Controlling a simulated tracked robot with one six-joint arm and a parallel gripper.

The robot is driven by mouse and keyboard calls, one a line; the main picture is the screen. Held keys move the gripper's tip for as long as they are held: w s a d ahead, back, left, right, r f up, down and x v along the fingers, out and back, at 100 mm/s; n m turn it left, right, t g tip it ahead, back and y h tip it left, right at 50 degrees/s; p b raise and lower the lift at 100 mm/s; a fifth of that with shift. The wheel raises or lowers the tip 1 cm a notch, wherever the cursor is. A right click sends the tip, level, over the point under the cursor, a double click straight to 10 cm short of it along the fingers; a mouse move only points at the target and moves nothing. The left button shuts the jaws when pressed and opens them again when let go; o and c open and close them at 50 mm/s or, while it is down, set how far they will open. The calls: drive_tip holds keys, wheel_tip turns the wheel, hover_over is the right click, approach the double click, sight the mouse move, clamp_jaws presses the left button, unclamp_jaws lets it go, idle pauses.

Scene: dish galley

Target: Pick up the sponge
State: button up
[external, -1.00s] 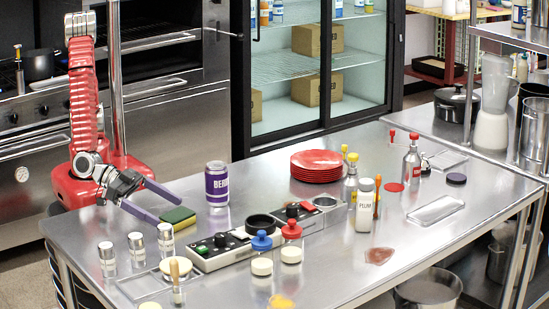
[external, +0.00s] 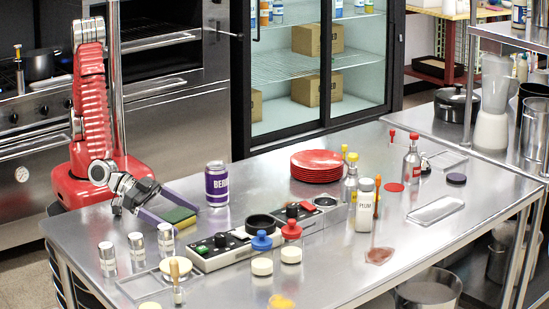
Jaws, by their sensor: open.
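The sponge (external: 179,216), yellow with a dark green top, lies on the steel table (external: 345,265) near its left back edge. My gripper (external: 176,217) is open, with its two purple fingers low over the table, one on each side of the sponge. The near finger hides part of the sponge's front side. I cannot tell whether either finger touches it.
A purple can (external: 217,184) stands just right of the sponge. A control panel (external: 225,248) with knobs lies in front of it. Several steel shakers (external: 137,246) stand at the front left. Red plates (external: 316,166) are stacked farther back.

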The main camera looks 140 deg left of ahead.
drive_tip(key=shift+c, duration=0.7)
drive_tip(key=c, duration=0.9)
